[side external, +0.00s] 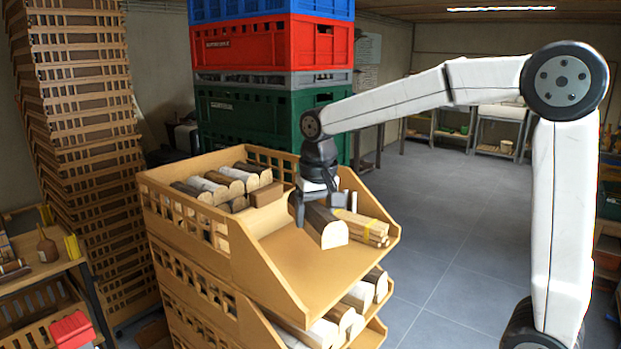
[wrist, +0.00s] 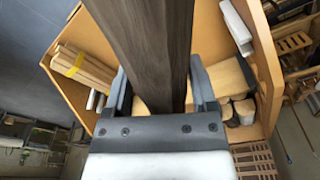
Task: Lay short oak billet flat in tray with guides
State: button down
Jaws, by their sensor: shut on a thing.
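A half-round billet with dark bark and a pale cut end (side external: 333,235) is between the fingers of my gripper (side external: 318,205). In the wrist view the dark billet (wrist: 148,45) runs lengthwise between both fingers of the gripper (wrist: 160,92), which are shut on its sides. The billet looks about level, over the front part of the top tan tray (side external: 305,268). I cannot tell whether it touches the tray floor. The tray floor also shows in the wrist view (wrist: 209,38). No guides can be clearly made out.
A yellow-banded stick bundle (side external: 363,228) lies just right of the billet. Several dark, white and tan billets (side external: 222,183) and a small tan block (side external: 267,195) fill the tray's back. Stacked crates (side external: 262,45) stand behind. The tray's front left floor is clear.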

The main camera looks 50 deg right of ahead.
jog(key=w+d+f+m, duration=0.2)
jog(key=w+d+m, duration=0.3)
jog(key=w, duration=0.4)
jog(key=m+g+h, duration=0.1)
jog(key=m, duration=0.6)
send_over(289, 241)
jog(key=shift+a+f, duration=0.15)
jog(key=shift+f, duration=1.1)
jog(key=shift+a+f, duration=0.1)
jog(key=shift+f, duration=1.15)
jog(key=shift+f, duration=0.15)
jog(key=shift+f, duration=2.85)
jog(key=shift+f, duration=0.5)
grip_release()
jog(key=shift+a+r, duration=0.15)
jog(key=shift+r, duration=0.6)
jog(key=shift+a+r, duration=0.1)
jog(key=shift+r, duration=0.6)
